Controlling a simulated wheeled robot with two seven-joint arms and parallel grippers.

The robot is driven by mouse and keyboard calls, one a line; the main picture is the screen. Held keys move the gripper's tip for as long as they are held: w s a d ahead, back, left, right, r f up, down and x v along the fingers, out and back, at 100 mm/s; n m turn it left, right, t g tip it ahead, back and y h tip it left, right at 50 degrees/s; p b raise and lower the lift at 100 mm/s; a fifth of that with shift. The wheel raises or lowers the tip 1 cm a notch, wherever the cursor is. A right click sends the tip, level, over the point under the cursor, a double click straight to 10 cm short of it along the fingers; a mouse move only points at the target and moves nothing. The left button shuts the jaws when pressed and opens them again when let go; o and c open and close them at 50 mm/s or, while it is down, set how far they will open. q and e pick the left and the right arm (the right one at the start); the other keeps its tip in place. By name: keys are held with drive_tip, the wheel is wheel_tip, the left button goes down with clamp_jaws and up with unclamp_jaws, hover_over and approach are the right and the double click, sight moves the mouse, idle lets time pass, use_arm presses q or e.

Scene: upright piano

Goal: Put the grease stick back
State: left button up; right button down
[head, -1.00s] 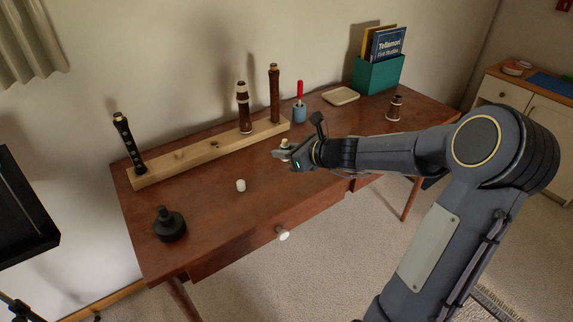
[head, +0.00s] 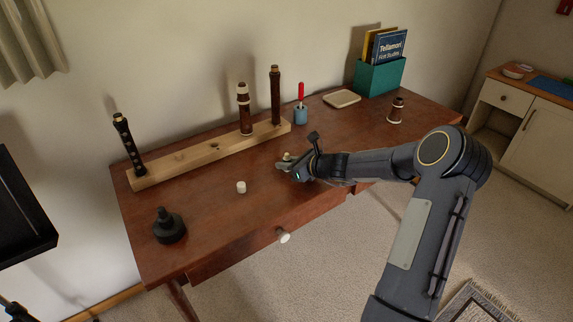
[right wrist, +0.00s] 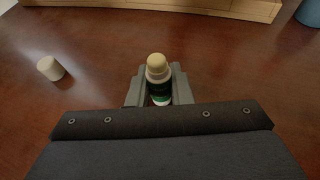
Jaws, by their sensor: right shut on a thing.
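The grease stick (right wrist: 158,72) is a small tube with a cream tip and a dark green and white label. My right gripper (right wrist: 158,88) is shut on it, with one finger on each side and the cream tip showing above them. In the head view the stick (head: 287,156) shows only as a small pale tip at my right gripper (head: 284,164), low over the middle of the desk. I cannot tell whether its base touches the desk. A loose white cap (head: 241,187) stands on the desk to the left; it also shows in the right wrist view (right wrist: 50,68). My left gripper is out of view.
A wooden stand (head: 205,155) with dark instrument joints runs along the wall side of the desk (head: 215,215). A blue pot (head: 300,116) with a red-handled tool, a cream tray (head: 342,98), and a green book box (head: 380,76) stand right. A black piece (head: 169,226) stands front left.

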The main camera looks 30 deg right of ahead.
drive_tip(key=shift+f, duration=0.1)
drive_tip(key=c, duration=1.3)
unclamp_jaws()
